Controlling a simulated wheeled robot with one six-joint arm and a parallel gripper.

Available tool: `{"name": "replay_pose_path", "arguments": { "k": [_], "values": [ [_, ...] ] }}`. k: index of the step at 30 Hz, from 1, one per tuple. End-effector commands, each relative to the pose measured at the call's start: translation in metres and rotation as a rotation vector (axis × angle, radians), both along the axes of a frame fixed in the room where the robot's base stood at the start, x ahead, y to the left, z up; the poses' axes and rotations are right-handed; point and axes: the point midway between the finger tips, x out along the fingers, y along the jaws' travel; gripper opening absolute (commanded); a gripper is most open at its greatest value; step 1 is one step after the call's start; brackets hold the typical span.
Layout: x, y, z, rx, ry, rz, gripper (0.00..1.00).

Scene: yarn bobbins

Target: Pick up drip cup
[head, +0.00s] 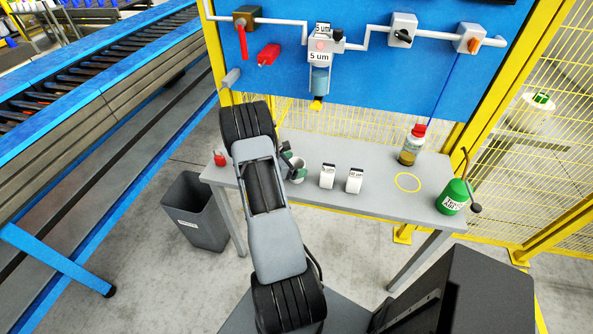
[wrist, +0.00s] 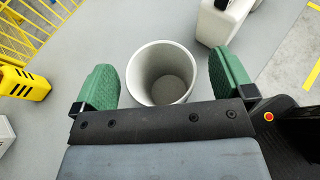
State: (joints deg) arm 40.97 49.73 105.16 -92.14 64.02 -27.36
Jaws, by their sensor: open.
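The drip cup is a pale grey, round, open-topped cup (wrist: 143,84). In the wrist view it stands between the two green fingers of my gripper (wrist: 164,80), with a gap on each side. It looks empty inside. My gripper is open and does not visibly touch the cup; the black palm bar covers the area just below it in the picture. In the head view my gripper (head: 292,165) is low over the left part of the grey table, with the pale cup (head: 299,163) partly hidden by the fingers.
On the table (head: 385,208) stand two white labelled blocks (head: 327,177), right of my gripper, and a red-capped bottle (head: 411,147). A yellow ring (head: 407,182) marks bare tabletop. A green bottle (head: 453,197) is at the right end, a red item (head: 220,158) at the left.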

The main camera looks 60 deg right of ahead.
Motion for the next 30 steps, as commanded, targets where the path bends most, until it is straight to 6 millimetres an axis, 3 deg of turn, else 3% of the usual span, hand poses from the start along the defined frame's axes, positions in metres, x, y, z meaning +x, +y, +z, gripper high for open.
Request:
{"name": "replay_pose_path", "arguments": {
  "k": [11,28,30],
  "values": [
    [-0.0044,-0.0083,-0.0043,0.0,-0.001,0.0,1.0],
    [-0.0044,-0.0081,-0.0043,0.0,-0.001,0.0,0.47],
    [-0.0045,-0.0082,-0.0041,0.0,-0.001,0.0,0.47]
  ]
}}
